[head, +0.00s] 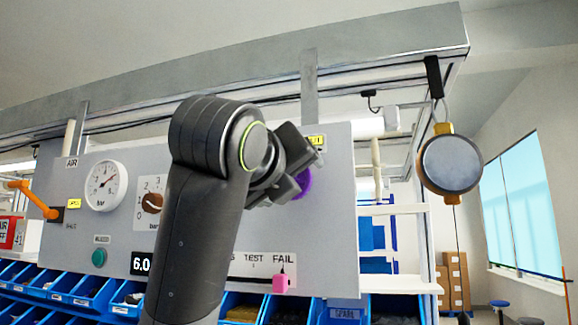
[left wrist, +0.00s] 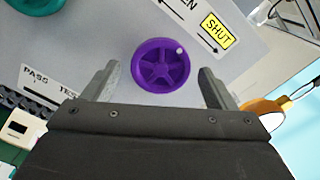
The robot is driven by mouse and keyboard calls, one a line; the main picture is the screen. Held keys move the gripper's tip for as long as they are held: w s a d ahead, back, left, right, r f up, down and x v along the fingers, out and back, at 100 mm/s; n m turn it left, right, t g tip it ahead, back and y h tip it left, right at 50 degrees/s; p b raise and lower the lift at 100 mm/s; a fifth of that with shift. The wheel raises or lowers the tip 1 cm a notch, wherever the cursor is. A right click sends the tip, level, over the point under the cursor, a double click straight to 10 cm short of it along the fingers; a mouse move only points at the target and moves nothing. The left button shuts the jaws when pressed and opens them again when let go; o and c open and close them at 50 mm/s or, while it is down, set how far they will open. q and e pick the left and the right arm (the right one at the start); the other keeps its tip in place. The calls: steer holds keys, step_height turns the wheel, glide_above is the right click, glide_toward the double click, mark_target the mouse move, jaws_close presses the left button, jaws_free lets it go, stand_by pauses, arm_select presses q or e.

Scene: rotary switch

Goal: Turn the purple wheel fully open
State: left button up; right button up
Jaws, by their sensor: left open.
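The purple wheel (head: 303,183) is mounted on the grey panel and is mostly hidden behind my left gripper in the head view. In the left wrist view the purple wheel (left wrist: 161,65) shows whole, round and spoked, with a small pale dot near its upper right rim. My left gripper (head: 308,172) is in front of the wheel. In the left wrist view its fingers (left wrist: 158,80) are open, one on each side of the wheel, with a visible gap to it on both sides. My right gripper is not in view.
A yellow SHUT label (left wrist: 216,31) sits right of the wheel. Blue bins (head: 92,292) line the bottom. A round hanging device (head: 451,163) is at right.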

arm_select(q)
steer(key=shift+w, duration=0.15)
steer(key=c, duration=1)
